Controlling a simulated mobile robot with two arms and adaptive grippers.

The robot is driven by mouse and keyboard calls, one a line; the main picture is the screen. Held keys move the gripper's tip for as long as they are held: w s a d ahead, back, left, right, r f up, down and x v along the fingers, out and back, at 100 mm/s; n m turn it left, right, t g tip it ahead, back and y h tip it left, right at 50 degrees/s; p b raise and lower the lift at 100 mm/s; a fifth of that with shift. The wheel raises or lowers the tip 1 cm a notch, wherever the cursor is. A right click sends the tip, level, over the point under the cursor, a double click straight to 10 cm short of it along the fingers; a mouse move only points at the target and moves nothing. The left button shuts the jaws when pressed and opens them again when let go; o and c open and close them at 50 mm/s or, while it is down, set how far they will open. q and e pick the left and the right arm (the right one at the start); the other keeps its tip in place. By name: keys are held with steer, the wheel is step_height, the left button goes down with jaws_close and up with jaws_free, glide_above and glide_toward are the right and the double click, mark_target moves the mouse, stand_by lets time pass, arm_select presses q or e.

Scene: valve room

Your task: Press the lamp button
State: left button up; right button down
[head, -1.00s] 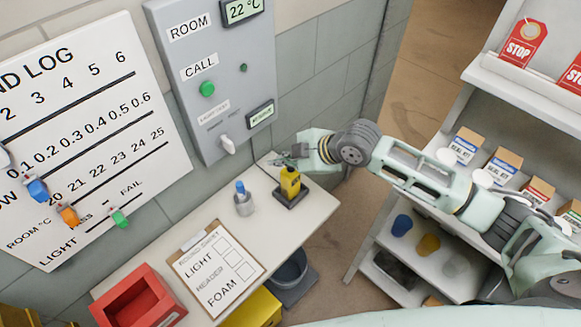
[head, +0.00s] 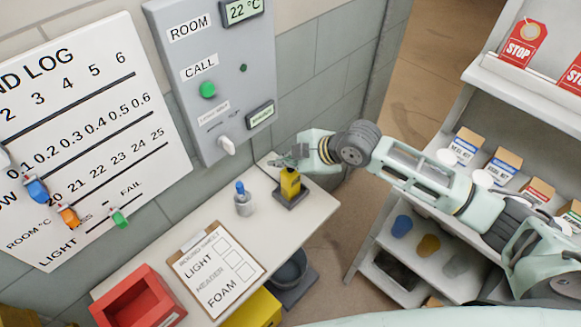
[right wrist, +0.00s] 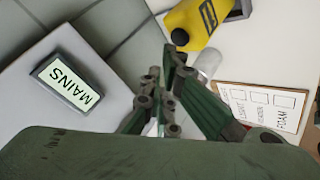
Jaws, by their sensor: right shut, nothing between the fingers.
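A yellow hand-held device (head: 291,184) with black parts stands on a dark square base near the back right of the table. In the right wrist view the yellow device (right wrist: 205,18) shows at the top, with a black panel and a small dark round part. I cannot tell for sure which part is the lamp button. My right gripper (head: 278,162) is shut and empty, beside the device's top, close to the wall panel. In the right wrist view its fingertips (right wrist: 166,65) appear apart from the yellow body. My left gripper is not in view.
On the table (head: 160,250) are a grey pot (head: 244,206), a clipboard (head: 218,268) and a red bin (head: 138,300). Shelves (head: 480,85) stand right.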

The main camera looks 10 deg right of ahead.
mark_target(285, 174)
steer(key=shift+f, duration=0.15)
steer(key=shift+f, duration=0.55)
stand_by(0.3)
steer(key=shift+r, duration=0.1)
steer(key=shift+r+p, duration=0.55)
steer(key=shift+r, duration=0.05)
step_height(285, 174, up, 6)
steer(key=p, duration=0.6)
stand_by(0.4)
